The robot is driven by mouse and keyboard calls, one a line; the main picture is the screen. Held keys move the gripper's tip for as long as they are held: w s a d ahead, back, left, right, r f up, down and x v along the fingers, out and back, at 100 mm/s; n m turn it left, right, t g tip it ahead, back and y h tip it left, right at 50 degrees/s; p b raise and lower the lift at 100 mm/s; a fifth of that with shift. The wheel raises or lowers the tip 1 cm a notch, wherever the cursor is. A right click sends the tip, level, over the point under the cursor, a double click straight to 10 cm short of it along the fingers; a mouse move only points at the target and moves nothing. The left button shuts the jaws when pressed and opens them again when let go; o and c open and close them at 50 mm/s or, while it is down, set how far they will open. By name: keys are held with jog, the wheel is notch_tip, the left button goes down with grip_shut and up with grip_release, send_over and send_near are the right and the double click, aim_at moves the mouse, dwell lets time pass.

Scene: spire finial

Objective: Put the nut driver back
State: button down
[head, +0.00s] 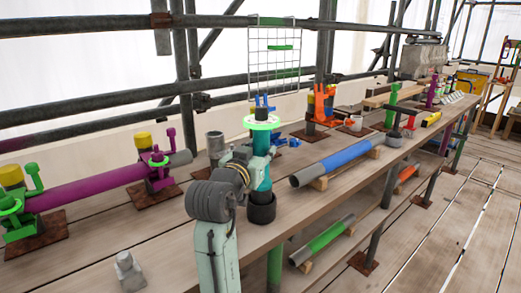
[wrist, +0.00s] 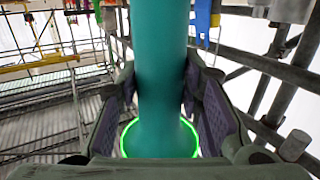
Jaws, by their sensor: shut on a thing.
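My gripper (head: 259,152) is shut on an upright teal cylinder, which I take to be the nut driver (head: 263,176). In the wrist view, the fingers of my gripper (wrist: 160,95) stand on both sides of the teal nut driver (wrist: 160,60). A bright green ring (head: 262,122) encircles it above the gripper in the head view; the ring also shows at the bottom of the wrist view (wrist: 160,154). A black cup-like piece (head: 261,208) is at its lower end. I cannot tell whether that piece is part of the tool or a holder, or whether it touches the bench.
The plank bench (head: 140,240) carries a purple pipe (head: 90,186) at left, a grey tube (head: 216,149) behind and a blue pipe (head: 345,158) at right. A wire grid (head: 273,70) hangs behind. A green pipe (head: 325,236) lies on the lower shelf. Scaffold rails run behind.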

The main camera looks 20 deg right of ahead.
jog(key=shift+f+b, duration=1.55)
jog(key=shift+f, duration=0.8)
jog(key=c, duration=1.4)
grip_release()
jog(key=o, duration=0.4)
jog(key=shift+f, duration=0.1)
jog(key=shift+c, duration=0.2)
jog(key=shift+o, duration=0.5)
jog(key=shift+f, duration=0.15)
jog(key=o, duration=0.5)
